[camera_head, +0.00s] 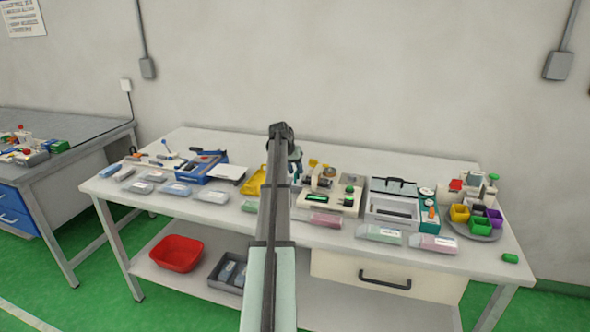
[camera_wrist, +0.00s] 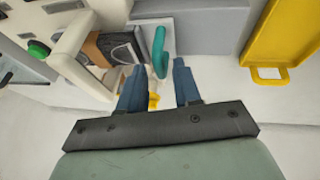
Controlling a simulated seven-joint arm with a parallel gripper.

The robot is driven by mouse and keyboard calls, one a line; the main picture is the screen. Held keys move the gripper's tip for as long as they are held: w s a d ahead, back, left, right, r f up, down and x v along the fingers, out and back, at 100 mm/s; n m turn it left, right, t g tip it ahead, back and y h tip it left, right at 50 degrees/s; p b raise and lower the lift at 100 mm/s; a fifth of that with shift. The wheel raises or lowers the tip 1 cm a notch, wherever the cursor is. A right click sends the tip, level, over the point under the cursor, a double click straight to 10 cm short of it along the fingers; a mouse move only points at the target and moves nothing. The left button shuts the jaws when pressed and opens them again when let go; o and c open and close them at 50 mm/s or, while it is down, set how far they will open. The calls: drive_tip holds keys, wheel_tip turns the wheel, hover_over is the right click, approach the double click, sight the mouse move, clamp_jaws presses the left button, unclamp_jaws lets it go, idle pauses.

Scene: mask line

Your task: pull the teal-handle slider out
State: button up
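A small yellow piece (camera_wrist: 153,100) shows between the fingers, lower down. The slider's body is not clearly seen.
A cream machine frame with a green button (camera_wrist: 38,48) is close on the left in the wrist view. A yellow tray (camera_wrist: 268,73) lies on the right. The white table (camera_head: 330,240) holds several devices and packets, including a grey-lidded box (camera_head: 393,190) to the right.

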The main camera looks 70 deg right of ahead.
clamp_jaws()
idle(0.4)
drive_tip(key=w, duration=0.8)
drive_tip(key=shift+w, duration=0.1)
drive_tip(key=shift+o, duration=0.8)
unclamp_jaws()
drive_tip(key=v, duration=1.4)
drive_tip(key=shift+f, duration=0.1)
